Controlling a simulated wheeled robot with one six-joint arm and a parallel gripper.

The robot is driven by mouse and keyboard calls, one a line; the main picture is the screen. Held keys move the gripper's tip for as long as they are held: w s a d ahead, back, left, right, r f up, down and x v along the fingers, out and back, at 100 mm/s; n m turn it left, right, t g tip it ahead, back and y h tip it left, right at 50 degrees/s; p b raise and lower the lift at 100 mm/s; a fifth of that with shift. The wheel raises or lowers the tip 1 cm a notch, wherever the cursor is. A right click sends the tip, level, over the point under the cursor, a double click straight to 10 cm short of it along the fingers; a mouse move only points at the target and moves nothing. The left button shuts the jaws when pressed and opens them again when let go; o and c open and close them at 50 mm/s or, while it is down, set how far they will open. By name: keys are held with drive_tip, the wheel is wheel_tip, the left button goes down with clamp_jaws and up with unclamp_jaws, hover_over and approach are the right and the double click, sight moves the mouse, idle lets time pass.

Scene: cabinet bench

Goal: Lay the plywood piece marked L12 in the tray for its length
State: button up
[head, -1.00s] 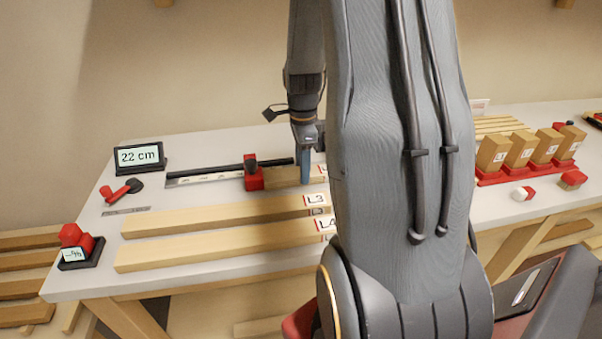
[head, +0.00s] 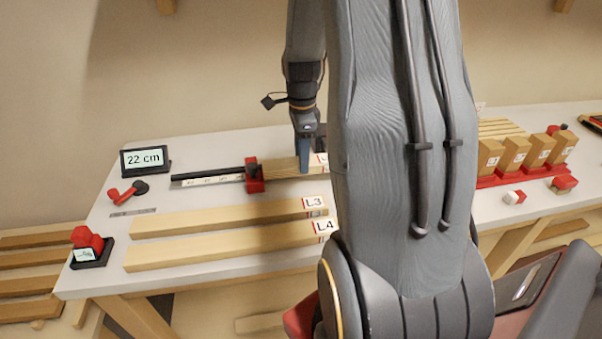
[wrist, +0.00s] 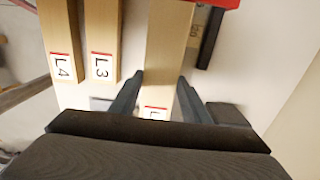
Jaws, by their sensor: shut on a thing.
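A pale plywood piece (head: 284,168) is held by my gripper (head: 304,158) at the back of the bench, just right of the red stop on the measuring rail. In the wrist view the same piece (wrist: 166,50) runs up between the two dark fingers (wrist: 160,92). Its label is partly hidden; only an "L" shows, so I cannot read its number. The display (head: 145,159) reads 22 cm. My arm hides the middle of the bench, and no length tray can be made out.
Pieces L3 (head: 225,216) and L4 (head: 225,247) lie in front of the rail (head: 208,177) and its red stop (head: 254,176). A red holder (head: 500,181) with several upright labelled blocks stands at right. A small red-topped device (head: 88,246) sits at the front left corner.

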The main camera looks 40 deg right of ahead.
drive_tip(key=shift+r+p, duration=1.7)
drive_tip(key=shift+r, duration=0.85)
